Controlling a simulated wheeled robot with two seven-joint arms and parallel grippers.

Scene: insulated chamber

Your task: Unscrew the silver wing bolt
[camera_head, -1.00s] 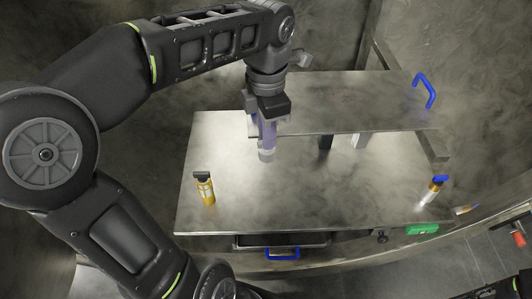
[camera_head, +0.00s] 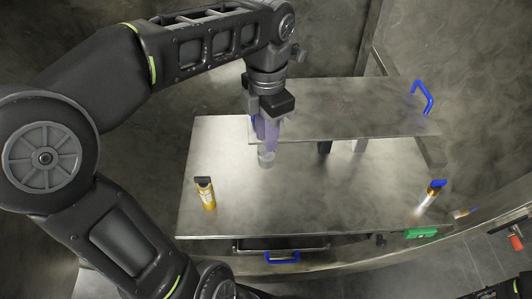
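My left gripper (camera_head: 266,146) points down over the left edge of the raised metal plate (camera_head: 345,105), above the steel table (camera_head: 310,200). Its purplish fingers are close together. A small pale silver cylindrical piece shows at their tips, just above or on the table. I cannot tell whether this is the silver wing bolt or part of the gripper, nor whether the fingers grip it. No wing shape can be made out.
A yellow cylinder with a dark top (camera_head: 206,193) stands at the table's left. A yellow-silver tool with a blue top (camera_head: 430,198) stands at the right. A blue handle (camera_head: 422,97) rises from the plate's right end. A drawer with a blue handle (camera_head: 283,258) is below the front edge.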

